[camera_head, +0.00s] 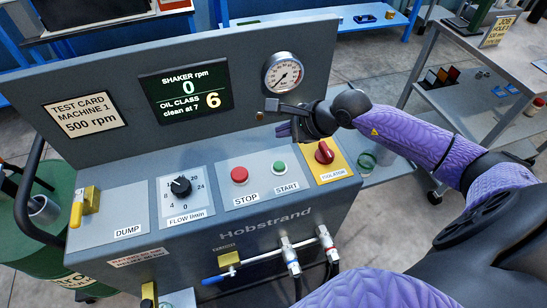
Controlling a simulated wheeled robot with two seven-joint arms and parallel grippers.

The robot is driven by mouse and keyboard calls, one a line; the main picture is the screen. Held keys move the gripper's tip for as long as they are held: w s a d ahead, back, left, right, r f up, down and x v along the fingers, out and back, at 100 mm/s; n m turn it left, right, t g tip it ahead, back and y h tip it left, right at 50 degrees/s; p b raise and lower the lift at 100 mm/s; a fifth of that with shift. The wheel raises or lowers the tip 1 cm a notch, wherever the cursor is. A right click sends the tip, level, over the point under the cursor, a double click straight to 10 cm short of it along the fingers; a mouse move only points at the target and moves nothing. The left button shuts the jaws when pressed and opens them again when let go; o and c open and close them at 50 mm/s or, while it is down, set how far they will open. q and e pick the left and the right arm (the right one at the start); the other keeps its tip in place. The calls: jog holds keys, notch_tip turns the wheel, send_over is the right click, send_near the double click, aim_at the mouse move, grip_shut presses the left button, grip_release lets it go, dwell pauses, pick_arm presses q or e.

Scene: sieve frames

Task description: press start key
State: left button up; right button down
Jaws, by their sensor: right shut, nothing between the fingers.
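The green START key (279,167) sits on a light plate on the sloped front panel of the Hobstrand machine (265,222), with the label START (286,187) below it. It is fully visible and uncovered. The red STOP key (239,175) is just left of it. My right gripper (281,117) is shut and empty. In the picture it is above the START key, in front of the upright back panel and apart from the key. My left gripper is not in view.
The red isolator knob (325,152) is right of START. The flow dial (180,187) and yellow dump handle (84,205) are further left. The display (187,88) reads shaker 0 rpm, oil class 6. A pressure gauge (284,73) is above my gripper. Hose fittings (290,256) stick out below.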

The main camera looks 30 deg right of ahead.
aim_at(283, 165)
notch_tip(283, 165, down, 8)
jog(key=b, duration=0.6)
jog(key=shift+f+b, duration=0.5)
jog(key=shift+b, duration=0.05)
jog(key=shift+r, duration=0.1)
dwell(0.5)
dwell(0.6)
